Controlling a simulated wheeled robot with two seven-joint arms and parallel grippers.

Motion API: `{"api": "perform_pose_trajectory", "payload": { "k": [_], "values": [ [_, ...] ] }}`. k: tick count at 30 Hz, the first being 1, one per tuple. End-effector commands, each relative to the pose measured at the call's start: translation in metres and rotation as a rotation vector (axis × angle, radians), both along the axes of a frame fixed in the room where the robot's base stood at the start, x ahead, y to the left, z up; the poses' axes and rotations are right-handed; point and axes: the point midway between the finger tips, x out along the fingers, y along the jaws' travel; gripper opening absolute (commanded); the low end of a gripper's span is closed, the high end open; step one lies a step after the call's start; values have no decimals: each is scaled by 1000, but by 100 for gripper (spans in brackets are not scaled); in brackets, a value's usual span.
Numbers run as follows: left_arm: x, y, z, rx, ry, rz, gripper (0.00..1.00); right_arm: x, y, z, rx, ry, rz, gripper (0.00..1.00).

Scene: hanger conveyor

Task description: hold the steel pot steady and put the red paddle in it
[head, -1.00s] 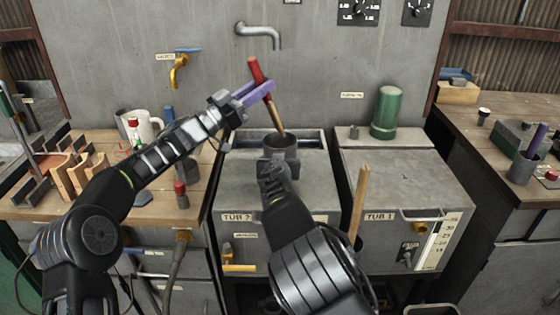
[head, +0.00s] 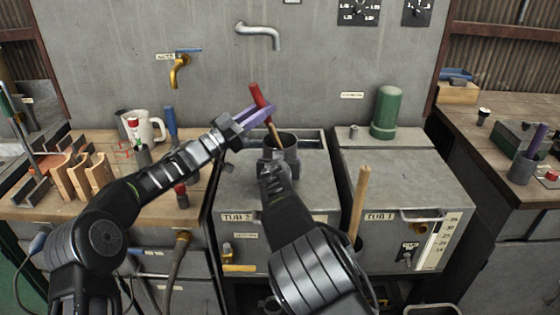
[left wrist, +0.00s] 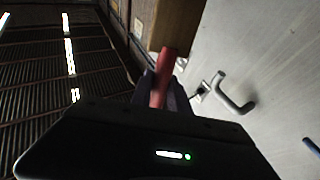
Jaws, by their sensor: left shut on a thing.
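The red paddle (head: 261,99) has a red upper part and a wooden lower part. My left gripper (head: 256,115) is shut on it, and it leans with its top to the left. Its red part also shows in the left wrist view (left wrist: 161,80). Its lower end overlaps the mouth of the steel pot (head: 291,153); how deep it reaches I cannot tell. The dark grey pot stands upright on the left tub unit. My right gripper (head: 268,173) is at the pot's near side; its own arm hides the fingers, so its grip is unclear.
A wooden stick (head: 359,203) rises beside the right tub (head: 415,197). A green cylinder (head: 386,112) stands behind it. A wooden rack (head: 83,177) and a white mug (head: 150,128) are on the left bench. A wall spout (head: 260,33) hangs above the pot.

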Motion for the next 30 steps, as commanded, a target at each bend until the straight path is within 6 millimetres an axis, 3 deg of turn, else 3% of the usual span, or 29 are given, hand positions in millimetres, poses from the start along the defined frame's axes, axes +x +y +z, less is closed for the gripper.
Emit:
{"api": "perform_pose_trajectory", "payload": {
  "k": [6,7,15,25,30],
  "values": [
    [0,0,0,0,-1,0,0,0,0,0,0,0,0,41],
    [0,0,1,0,-1,0,23,0,0,0,0,0,0,41],
    [0,0,1,0,-1,0,46,0,0,0,0,0,0,41],
    [-1,2,-1,1,1,0,46,0,0,0,0,-1,0,41],
    [-8,14,-6,1,0,2,46,0,0,0,0,-1,0,41]
  ]
}}
